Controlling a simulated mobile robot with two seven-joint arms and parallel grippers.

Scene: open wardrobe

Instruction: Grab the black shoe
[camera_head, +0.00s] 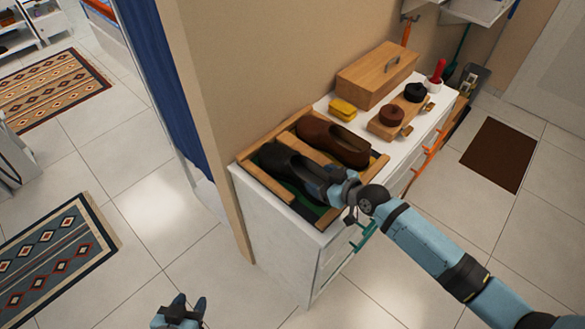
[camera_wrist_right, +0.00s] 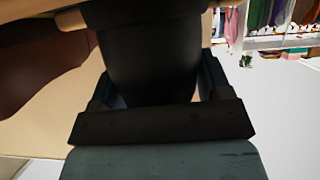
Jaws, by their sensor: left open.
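The black shoe (camera_head: 287,166) lies in the front compartment of a wooden tray on the white cabinet. My right gripper (camera_head: 335,188) is at the shoe's near right end. In the right wrist view the shoe (camera_wrist_right: 152,60) fills the space between the two fingers (camera_wrist_right: 155,85), one on each side. Whether they press on it cannot be told. My left gripper (camera_head: 180,310) is open and empty, low in the view, over the floor and away from the cabinet.
A brown shoe (camera_head: 335,141) lies beside the black one in the tray (camera_head: 263,183). A yellow item (camera_head: 343,109), a wooden box (camera_head: 377,75) and a board with round brushes (camera_head: 383,125) stand further back on the cabinet (camera_head: 285,248). A wall edge (camera_head: 218,140) is to the left.

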